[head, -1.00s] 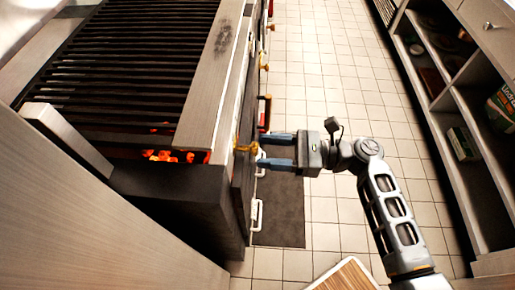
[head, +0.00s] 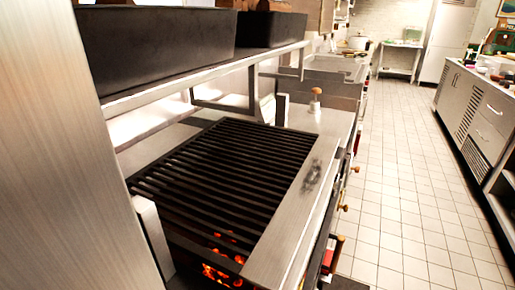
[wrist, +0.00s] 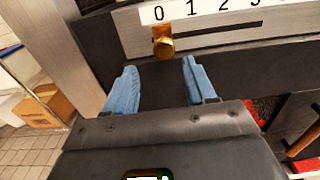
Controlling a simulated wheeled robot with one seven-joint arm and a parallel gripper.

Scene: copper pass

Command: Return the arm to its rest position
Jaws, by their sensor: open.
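My gripper (wrist: 159,68) shows in the wrist view, with its two blue fingers spread apart and nothing between them. A brass knob (wrist: 163,42) sits just beyond the fingertips, under the 0 of a numbered scale (wrist: 215,18) with a dark slot. I see no contact between the fingers and the knob. My arm and gripper are outside the head view. The grill (head: 228,185) with its dark bars and glowing coals fills the lower middle of the head view.
A steel shelf (head: 205,78) with dark bins stands above the grill. A steel panel (head: 60,170) is close at the left. The tiled aisle (head: 400,180) is clear. Counters with drawers (head: 478,110) line the right. In the wrist view, a wooden handle (wrist: 303,140) is at the right.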

